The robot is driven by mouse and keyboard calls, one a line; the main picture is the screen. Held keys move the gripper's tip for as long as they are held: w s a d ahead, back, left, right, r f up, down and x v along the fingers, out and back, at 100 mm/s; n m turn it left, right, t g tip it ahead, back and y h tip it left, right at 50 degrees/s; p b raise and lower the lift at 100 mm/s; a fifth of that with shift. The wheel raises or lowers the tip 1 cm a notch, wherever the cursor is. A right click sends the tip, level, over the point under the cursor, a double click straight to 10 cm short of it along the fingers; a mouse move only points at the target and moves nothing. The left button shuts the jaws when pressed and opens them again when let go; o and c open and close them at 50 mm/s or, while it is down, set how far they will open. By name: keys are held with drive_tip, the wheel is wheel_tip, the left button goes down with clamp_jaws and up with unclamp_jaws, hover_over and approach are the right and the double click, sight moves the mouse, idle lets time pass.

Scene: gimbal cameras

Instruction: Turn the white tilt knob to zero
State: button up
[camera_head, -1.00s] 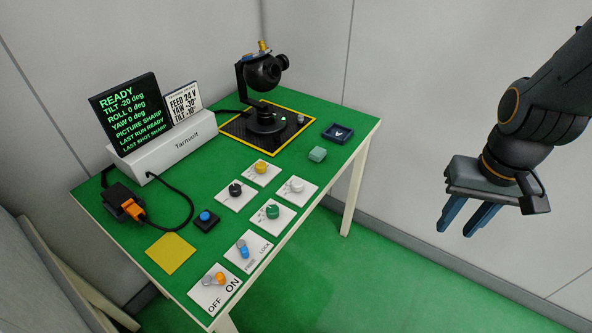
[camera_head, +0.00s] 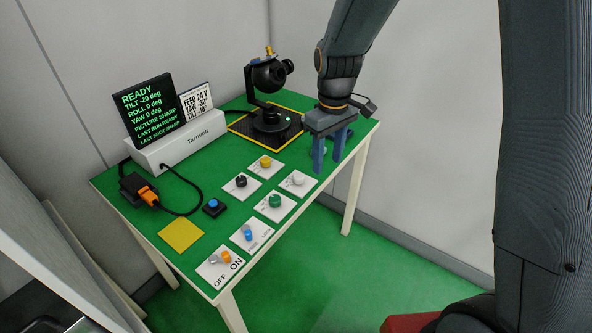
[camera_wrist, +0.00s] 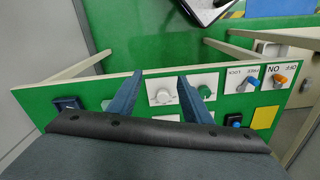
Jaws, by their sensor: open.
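The white tilt knob (camera_head: 297,179) sits on a white plate at the table's right front edge. In the wrist view the white knob (camera_wrist: 163,96) shows between my two fingers. My gripper (camera_head: 327,166) is open and empty, above and a little right of the knob, with its fingers pointing down. It appears apart from the knob; the exact height is hard to tell. The fingers also show in the wrist view (camera_wrist: 160,76). The black display (camera_head: 146,108) reads READY, TILT -20 deg, ROLL 0 deg, YAW 0 deg. The knob's scale is too small to read.
Green (camera_head: 275,201), yellow (camera_head: 266,161) and black (camera_head: 241,181) knobs stand close by. The black gimbal camera (camera_head: 268,80) stands behind. A blue button (camera_head: 214,203), a blue lock lever (camera_head: 248,234) and an orange switch (camera_head: 225,257) lie along the left and front.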

sight(299, 175)
drive_tip(key=w+a+n, duration=0.1)
drive_tip(key=w+a, duration=0.1)
drive_tip(key=w+a+f+n, duration=0.1)
drive_tip(key=w+a, duration=0.1)
drive_tip(key=w+a+f+n, duration=0.1)
drive_tip(key=w+a, duration=0.1)
drive_tip(key=shift+a+f+n+p, duration=0.2)
drive_tip(key=shift+a+n+p, duration=0.1)
drive_tip(key=shift+a, duration=0.1)
drive_tip(key=shift+a+f, duration=0.15)
drive_tip(key=shift+f, duration=0.1)
drive_tip(key=shift+f+p, duration=1)
drive_tip(key=shift+f, duration=2.65)
drive_tip(key=c, duration=1.1)
